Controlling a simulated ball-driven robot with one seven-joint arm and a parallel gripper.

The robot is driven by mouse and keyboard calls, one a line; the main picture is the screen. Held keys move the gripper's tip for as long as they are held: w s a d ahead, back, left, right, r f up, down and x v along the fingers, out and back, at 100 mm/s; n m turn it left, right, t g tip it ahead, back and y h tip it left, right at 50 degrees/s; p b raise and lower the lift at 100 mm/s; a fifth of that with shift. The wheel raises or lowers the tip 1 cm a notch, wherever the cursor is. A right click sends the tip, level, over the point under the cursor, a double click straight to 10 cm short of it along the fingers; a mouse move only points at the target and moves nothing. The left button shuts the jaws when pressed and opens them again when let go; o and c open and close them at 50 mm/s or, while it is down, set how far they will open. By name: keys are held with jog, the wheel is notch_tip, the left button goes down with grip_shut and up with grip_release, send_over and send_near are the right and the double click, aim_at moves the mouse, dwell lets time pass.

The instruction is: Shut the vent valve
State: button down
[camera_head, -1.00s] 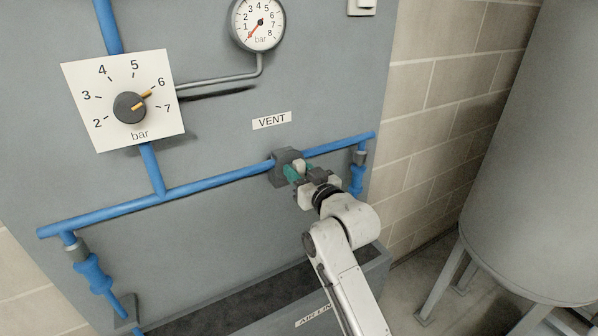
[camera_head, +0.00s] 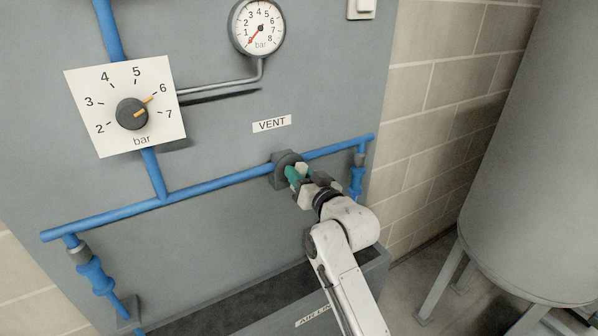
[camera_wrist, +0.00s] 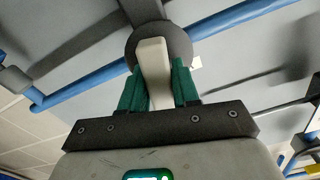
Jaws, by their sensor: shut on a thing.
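The vent valve (camera_head: 281,168) is a dark grey round body on the blue pipe, below the white VENT label (camera_head: 272,124). Its pale lever handle (camera_wrist: 153,72) stands out from the dark disc in the wrist view. My gripper (camera_head: 299,174) has green fingers and is shut on this handle, one finger on each side. In the head view the gripper and wrist hide much of the handle. The wrist view shows my gripper (camera_wrist: 159,88) at the handle's near end, tilted relative to the blue pipe.
A pressure gauge (camera_head: 257,26) above has its red needle near the low end. A regulator knob (camera_head: 132,114) on a white plate points near 6. Blue pipes (camera_head: 155,201) run across the grey panel. A large grey tank (camera_head: 540,150) stands on legs at right.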

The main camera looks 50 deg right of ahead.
jog(key=m+p, duration=0.1)
jog(key=m, duration=0.2)
jog(key=shift+m+p, duration=0.3)
jog(key=shift+p, duration=0.05)
jog(key=m+p, duration=0.2)
jog(key=m, duration=0.2)
jog(key=shift+s+d+m+p, duration=0.1)
jog(key=shift+d+m+p, duration=0.05)
jog(key=shift+m+p, duration=0.2)
jog(key=m+p, duration=0.3)
jog(key=m, duration=0.1)
jog(key=shift+d+f, duration=0.1)
jog(key=shift+f, duration=0.05)
jog(key=shift+f+m+p, duration=0.25)
jog(key=shift+m+p, duration=0.7)
jog(key=shift+m, duration=0.4)
jog(key=c, duration=0.9)
grip_release()
jog(key=b+v, duration=0.1)
jog(key=v, duration=0.9)
jog(key=shift+s, duration=0.4)
